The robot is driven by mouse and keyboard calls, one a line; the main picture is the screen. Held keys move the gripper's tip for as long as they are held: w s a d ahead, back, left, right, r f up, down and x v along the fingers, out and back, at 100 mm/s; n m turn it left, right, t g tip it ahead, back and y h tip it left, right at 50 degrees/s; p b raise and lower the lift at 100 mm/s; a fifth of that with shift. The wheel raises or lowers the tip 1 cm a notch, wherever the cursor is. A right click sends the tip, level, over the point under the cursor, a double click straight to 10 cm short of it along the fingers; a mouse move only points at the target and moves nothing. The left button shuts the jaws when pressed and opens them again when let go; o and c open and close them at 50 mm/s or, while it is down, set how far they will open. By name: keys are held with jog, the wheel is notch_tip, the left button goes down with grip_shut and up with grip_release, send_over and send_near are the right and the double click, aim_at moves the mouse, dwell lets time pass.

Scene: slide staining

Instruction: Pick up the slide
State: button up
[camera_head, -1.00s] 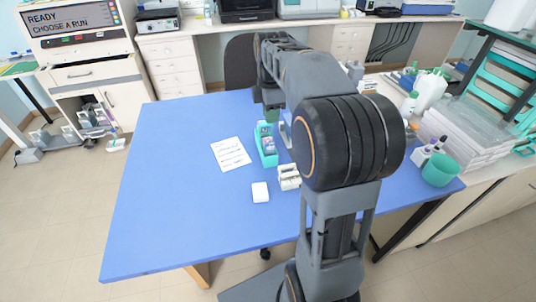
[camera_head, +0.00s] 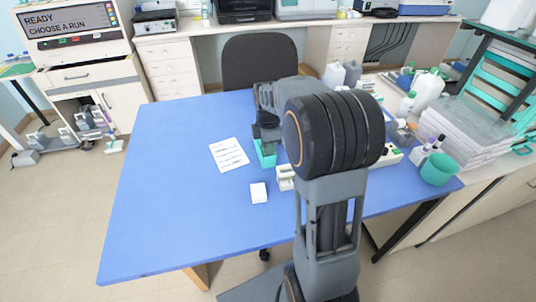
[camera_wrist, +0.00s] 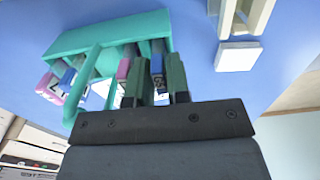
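A teal slide rack (camera_wrist: 75,40) holds several slides with coloured ends. In the wrist view, a blue-ended slide (camera_wrist: 157,65) shows between the two dark fingers of my gripper (camera_wrist: 155,78). The fingers are apart, one on each side of it; I cannot tell whether the right finger touches it. A pink-ended slide (camera_wrist: 123,70) is just left of the left finger. More pink and blue slide ends (camera_wrist: 68,76) stick out at the rack's left. In the head view, my gripper (camera_head: 265,140) is low over the rack (camera_head: 266,158), which my arm largely hides.
A white block (camera_head: 258,192) and a cream holder (camera_head: 285,178) stand in front of the rack; the block also shows in the wrist view (camera_wrist: 238,56). A printed sheet (camera_head: 229,154) lies to the left. The blue table's (camera_head: 180,200) left side is clear. Bottles and a teal cup (camera_head: 438,170) stand right.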

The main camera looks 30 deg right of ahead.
jog(key=shift+f, duration=0.3)
grip_shut()
